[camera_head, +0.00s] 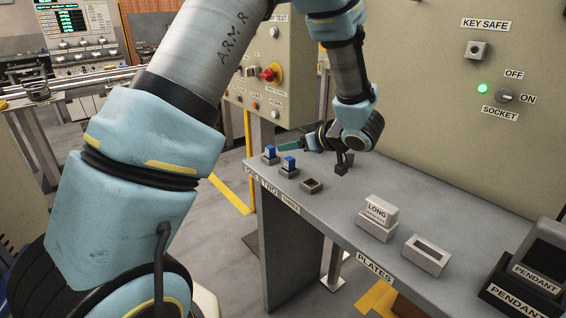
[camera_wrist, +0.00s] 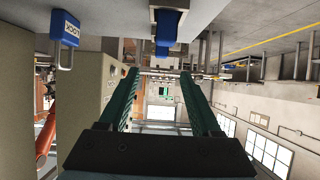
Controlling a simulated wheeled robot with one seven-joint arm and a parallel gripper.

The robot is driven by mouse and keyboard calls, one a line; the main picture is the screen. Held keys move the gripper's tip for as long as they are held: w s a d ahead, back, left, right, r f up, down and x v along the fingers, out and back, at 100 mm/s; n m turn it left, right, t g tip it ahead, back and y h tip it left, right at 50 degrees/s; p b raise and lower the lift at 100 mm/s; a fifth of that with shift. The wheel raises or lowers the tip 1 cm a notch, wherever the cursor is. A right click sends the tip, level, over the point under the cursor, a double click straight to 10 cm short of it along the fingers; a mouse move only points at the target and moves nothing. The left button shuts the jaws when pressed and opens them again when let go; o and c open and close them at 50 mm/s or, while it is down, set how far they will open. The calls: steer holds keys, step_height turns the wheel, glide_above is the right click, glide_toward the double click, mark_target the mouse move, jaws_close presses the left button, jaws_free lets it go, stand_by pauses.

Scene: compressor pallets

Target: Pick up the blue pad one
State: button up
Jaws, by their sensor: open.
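Blue pad one (camera_head: 270,153) stands upright in the first small holder at the left end of the grey bench, by the ONE label. A second blue pad (camera_head: 289,163) stands in the holder beside it, by TWO. My gripper (camera_head: 284,147) is open and empty, its teal fingers pointing left just behind and above the pads; I cannot tell the exact gap. In the wrist view its fingers (camera_wrist: 160,73) are spread with nothing between them. There, a blue block in a holder (camera_wrist: 168,28) shows at top centre and a blue padlock (camera_wrist: 66,28) at upper left; which pad each is, I cannot tell.
The third holder (camera_head: 312,185) is empty. A LONG block (camera_head: 380,212) in its holder, an empty slotted block (camera_head: 426,254) and the PENDANT holder (camera_head: 526,290) stand farther right on the bench (camera_head: 335,218). A panel with a red switch (camera_head: 270,73) rises behind.

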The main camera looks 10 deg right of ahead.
mark_target(272, 148)
steer(key=x, duration=0.4)
steer(key=shift+w+f+p, duration=0.15)
steer(key=shift+w+p, duration=0.05)
steer(key=shift+p, duration=0.15)
steer(key=shift+a+p+x, duration=0.1)
steer(key=shift+p+x, duration=0.3)
steer(key=shift+x, duration=1.1)
steer(key=shift+a+p+x, duration=0.15)
steer(key=shift+p+x, duration=0.25)
steer(key=shift+x, duration=1.05)
steer(key=shift+r, duration=0.2)
jaws_close()
